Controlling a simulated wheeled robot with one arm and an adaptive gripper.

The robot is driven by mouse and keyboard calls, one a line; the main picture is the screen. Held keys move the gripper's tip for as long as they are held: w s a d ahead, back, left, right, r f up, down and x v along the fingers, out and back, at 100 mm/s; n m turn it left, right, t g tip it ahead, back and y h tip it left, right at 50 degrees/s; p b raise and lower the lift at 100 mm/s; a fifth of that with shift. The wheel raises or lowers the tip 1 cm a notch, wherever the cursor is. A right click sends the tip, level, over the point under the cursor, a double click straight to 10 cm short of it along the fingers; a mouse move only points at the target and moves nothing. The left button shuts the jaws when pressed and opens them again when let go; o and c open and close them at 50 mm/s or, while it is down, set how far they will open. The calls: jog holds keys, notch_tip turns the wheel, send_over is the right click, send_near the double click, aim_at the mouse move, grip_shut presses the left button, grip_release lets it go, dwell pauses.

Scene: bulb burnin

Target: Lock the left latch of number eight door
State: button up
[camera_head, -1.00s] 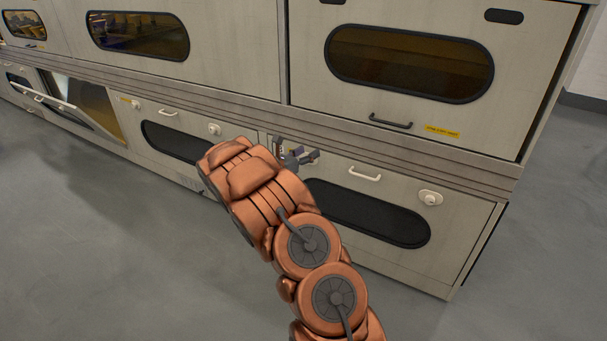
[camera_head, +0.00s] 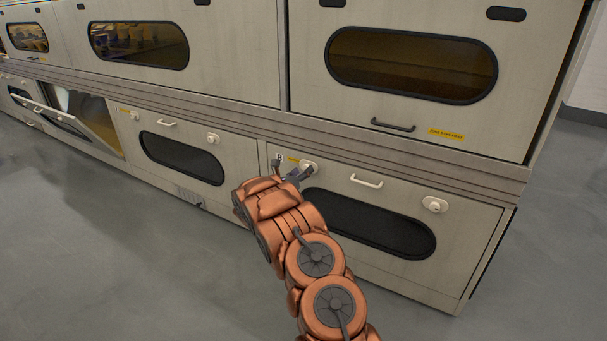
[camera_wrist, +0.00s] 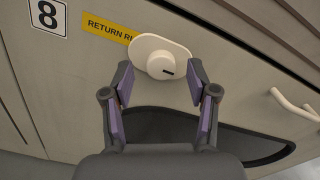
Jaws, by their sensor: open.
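The number eight door (camera_head: 440,255) is the lower right door, shut in its frame, with an oval dark window. Its "8" label (camera_wrist: 47,14) shows in the wrist view at the upper left. The left latch (camera_wrist: 163,62) is a white round knob with a dark mark, on an oval white plate; in the head view the latch (camera_head: 309,167) is partly behind my gripper. My gripper (camera_wrist: 161,88) is open, its purple-padded fingers on either side below the knob. The knob is just beyond the fingertips, and I cannot tell whether they touch it.
The door's white handle (camera_head: 367,182) and right latch (camera_head: 434,205) lie to the right. A yellow label (camera_wrist: 108,28) is beside the left latch. A neighbouring lower door (camera_head: 85,115) hangs open at the far left. The floor in front is clear.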

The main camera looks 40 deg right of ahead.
jog(key=shift+w+d, duration=0.15)
jog(key=shift+d, duration=0.5)
jog(key=shift+c, duration=0.5)
grip_shut()
